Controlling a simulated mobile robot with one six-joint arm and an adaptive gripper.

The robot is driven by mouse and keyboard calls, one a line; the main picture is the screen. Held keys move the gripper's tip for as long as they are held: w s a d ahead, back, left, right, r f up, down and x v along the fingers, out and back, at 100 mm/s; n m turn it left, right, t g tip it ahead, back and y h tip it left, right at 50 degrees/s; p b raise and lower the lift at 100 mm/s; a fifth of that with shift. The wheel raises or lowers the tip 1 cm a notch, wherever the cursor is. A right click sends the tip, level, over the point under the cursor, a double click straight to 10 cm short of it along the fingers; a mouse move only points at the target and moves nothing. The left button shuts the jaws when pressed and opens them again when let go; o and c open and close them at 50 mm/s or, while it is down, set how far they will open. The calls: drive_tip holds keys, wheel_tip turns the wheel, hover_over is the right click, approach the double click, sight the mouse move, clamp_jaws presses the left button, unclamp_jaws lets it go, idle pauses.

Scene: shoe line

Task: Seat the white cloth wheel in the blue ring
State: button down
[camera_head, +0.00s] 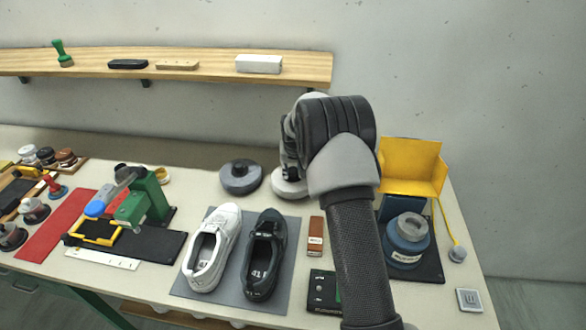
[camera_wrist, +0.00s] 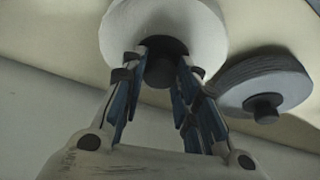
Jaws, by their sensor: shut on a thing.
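The white cloth wheel (camera_wrist: 165,22) fills the top of the wrist view. My gripper (camera_wrist: 160,64) is shut on its dark hub. In the head view the wheel (camera_head: 288,189) shows as a pale disc at the back of the bench, partly hidden by my arm. I cannot tell whether it touches the bench. A round blue body (camera_head: 407,244) with a grey round top stands on a dark base at the right. Its upper blue rim may be the blue ring; I cannot make out a separate ring. My gripper is left of and behind it.
A grey wheel (camera_head: 240,177) with a dark hub lies just left of the white one. A yellow guard (camera_head: 413,165) stands behind the blue body. A white shoe (camera_head: 212,245) and a black shoe (camera_head: 264,255) lie on a grey mat. A wooden shelf (camera_head: 205,67) hangs above.

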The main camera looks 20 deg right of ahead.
drive_tip(key=shift+f, duration=0.1)
drive_tip(key=c, duration=1.5)
unclamp_jaws()
drive_tip(key=shift+p+v, duration=2.5)
drive_tip(key=shift+v, duration=3)
